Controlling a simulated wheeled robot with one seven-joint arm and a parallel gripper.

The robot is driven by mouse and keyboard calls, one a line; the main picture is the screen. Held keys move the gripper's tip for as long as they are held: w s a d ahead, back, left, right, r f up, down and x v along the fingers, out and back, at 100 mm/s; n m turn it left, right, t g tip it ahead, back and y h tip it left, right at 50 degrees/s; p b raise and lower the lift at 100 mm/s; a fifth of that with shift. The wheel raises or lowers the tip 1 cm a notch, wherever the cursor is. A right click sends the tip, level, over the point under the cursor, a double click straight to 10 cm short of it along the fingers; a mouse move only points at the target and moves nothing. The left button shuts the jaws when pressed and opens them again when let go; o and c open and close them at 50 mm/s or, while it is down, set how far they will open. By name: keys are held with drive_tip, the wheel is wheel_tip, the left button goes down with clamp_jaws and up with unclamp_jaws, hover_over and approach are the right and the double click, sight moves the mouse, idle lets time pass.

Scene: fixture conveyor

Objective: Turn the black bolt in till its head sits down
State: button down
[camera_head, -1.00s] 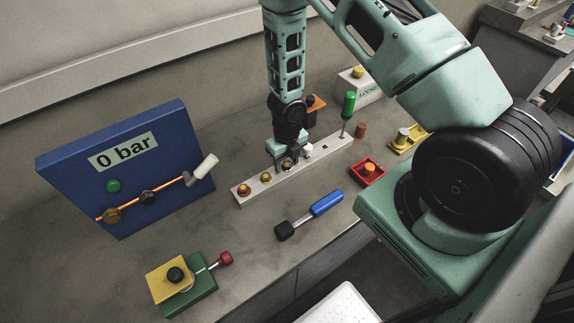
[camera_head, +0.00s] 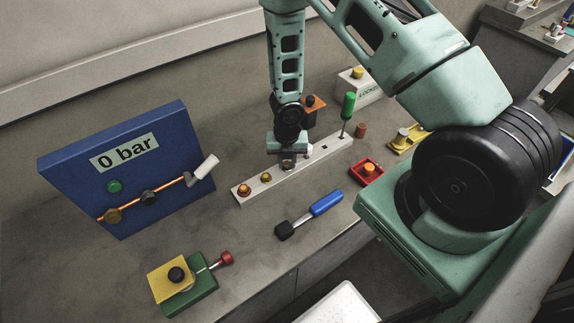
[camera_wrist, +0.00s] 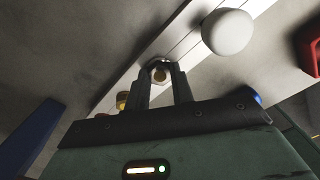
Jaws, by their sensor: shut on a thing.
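The pale bar (camera_head: 252,192) lies along the bench in the head view. My gripper (camera_head: 287,161) points down at the middle of the bar, its fingertips low on it. In the wrist view the fingertips (camera_wrist: 161,76) are closed around a small round bolt head (camera_wrist: 160,75). It shows a brownish-gold middle with dark edges there. I take it as the black bolt; the fingers hide most of it. I cannot tell whether there is a gap under its head.
An orange knob (camera_head: 244,190) and a brass bolt (camera_head: 266,177) sit left on the bar; a white knob (camera_head: 308,151) is close right. A green-handled tool (camera_head: 348,105) stands farther right. A blue-handled tool (camera_head: 325,203) lies in front. A blue gauge panel (camera_head: 75,178) stands left.

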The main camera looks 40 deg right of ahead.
drive_tip(key=m, duration=0.3)
drive_tip(key=shift+m, duration=0.3)
drive_tip(key=shift+m, duration=0.6)
drive_tip(key=m+b, duration=0.1)
drive_tip(key=m, duration=0.3)
drive_tip(key=shift+f+m, duration=0.15)
drive_tip(key=shift+m, duration=0.25)
drive_tip(key=m, duration=0.4)
drive_tip(key=m+b, duration=0.1)
drive_tip(key=m, duration=0.3)
drive_tip(key=shift+m+b, duration=0.3)
drive_tip(key=shift+m, duration=0.1)
drive_tip(key=m, duration=0.5)
